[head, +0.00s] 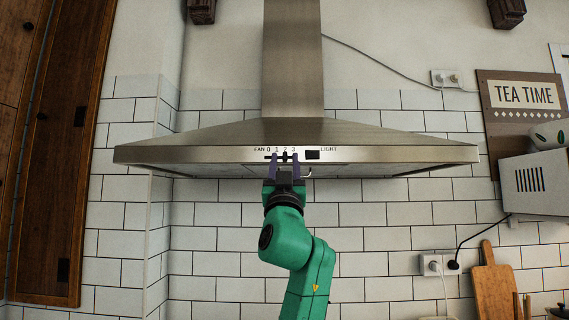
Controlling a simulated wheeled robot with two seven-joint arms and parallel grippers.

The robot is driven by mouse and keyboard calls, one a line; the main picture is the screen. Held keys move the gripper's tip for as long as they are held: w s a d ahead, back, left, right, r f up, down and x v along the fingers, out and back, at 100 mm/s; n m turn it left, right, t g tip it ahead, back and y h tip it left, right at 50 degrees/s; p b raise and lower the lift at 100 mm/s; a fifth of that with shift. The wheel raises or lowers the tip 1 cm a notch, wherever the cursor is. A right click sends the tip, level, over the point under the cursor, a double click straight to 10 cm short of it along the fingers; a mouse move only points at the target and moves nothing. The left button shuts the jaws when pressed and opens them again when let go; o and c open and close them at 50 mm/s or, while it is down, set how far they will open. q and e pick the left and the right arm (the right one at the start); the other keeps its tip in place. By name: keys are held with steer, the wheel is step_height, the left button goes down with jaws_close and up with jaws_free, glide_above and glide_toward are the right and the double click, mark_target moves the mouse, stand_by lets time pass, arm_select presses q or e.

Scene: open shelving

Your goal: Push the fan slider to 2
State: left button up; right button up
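The steel range hood (400,153) hangs on the tiled wall, in the middle of the head view. Its front strip carries the label FAN with 0, 1, 2 and 3, and the dark fan slider (285,156) shows just below the numbers, around the 2; its exact setting is too small to read surely. My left gripper (284,160) is raised from below, right at the strip. Its two fingers stand apart, one on each side of the slider; I cannot tell whether either touches it. My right gripper is not in view.
A black light switch (312,155) sits on the strip just right of my gripper. A white toaster-like box (535,185) and a cutting board (494,280) are at the right. A wooden cabinet (60,150) stands at the left.

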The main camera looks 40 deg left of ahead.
arm_select(q)
steer(key=shift+w+d, duration=0.1)
steer(key=shift+d, duration=0.1)
steer(key=shift+d+f+b, duration=0.1)
steer(key=shift+f+b, duration=0.2)
steer(key=b+v, duration=0.7)
steer(key=v, duration=0.7)
steer(key=shift+s, duration=0.25)
steer(key=shift+r, duration=0.1)
